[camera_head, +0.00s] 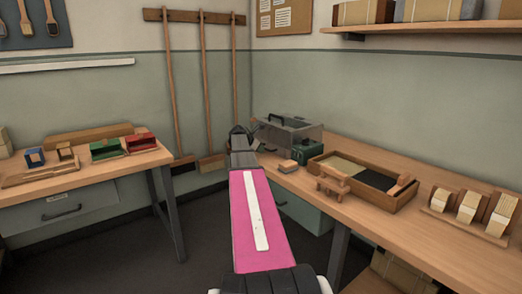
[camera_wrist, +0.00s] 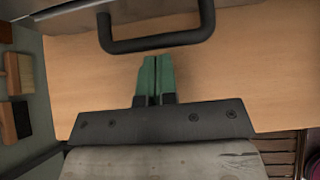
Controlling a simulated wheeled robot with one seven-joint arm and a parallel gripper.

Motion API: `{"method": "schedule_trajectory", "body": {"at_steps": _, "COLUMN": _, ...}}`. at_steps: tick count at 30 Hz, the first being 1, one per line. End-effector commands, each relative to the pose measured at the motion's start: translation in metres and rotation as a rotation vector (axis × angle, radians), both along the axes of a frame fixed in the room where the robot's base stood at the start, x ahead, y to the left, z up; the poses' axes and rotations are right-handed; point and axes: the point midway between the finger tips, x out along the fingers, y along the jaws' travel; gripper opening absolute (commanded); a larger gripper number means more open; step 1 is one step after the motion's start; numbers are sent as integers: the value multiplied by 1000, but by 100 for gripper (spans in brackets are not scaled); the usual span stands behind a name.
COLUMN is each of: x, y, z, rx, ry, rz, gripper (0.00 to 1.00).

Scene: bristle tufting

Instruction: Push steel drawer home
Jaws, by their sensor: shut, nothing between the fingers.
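A grey steel box-like unit (camera_head: 306,132) with a black handle stands on the right bench near the room's corner; I take it for the steel drawer. In the wrist view its black U-shaped handle (camera_wrist: 158,44) crosses the top, joined to a grey edge. How far the drawer stands out cannot be told. My gripper (camera_head: 240,132) is at the left of this unit in the head view. In the wrist view its green fingertips (camera_wrist: 156,72) are together, empty, pointing at the handle with a small gap in the picture. The arm hides part of the bench.
On the right bench are a small wooden block (camera_head: 288,166), a wooden tray (camera_head: 405,197) and a rack of brushes (camera_head: 470,207). Brooms (camera_head: 205,90) lean on the wall behind. The left bench (camera_head: 90,175) holds coloured bins. Floor between the benches is open.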

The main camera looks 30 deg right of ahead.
Motion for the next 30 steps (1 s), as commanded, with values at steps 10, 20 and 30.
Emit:
{"method": "schedule_trajectory", "body": {"at_steps": 10, "x": -7, "y": 64, "z": 24, "rx": 3, "ry": -3, "rz": 2, "gripper": 0}}
{"method": "schedule_trajectory", "body": {"at_steps": 20, "x": -10, "y": 102, "z": 54, "rx": 5, "ry": -2, "rz": 2, "gripper": 0}}
{"method": "schedule_trajectory", "body": {"at_steps": 30, "x": -11, "y": 111, "z": 55, "rx": 13, "ry": -11, "rz": -5, "gripper": 0}}
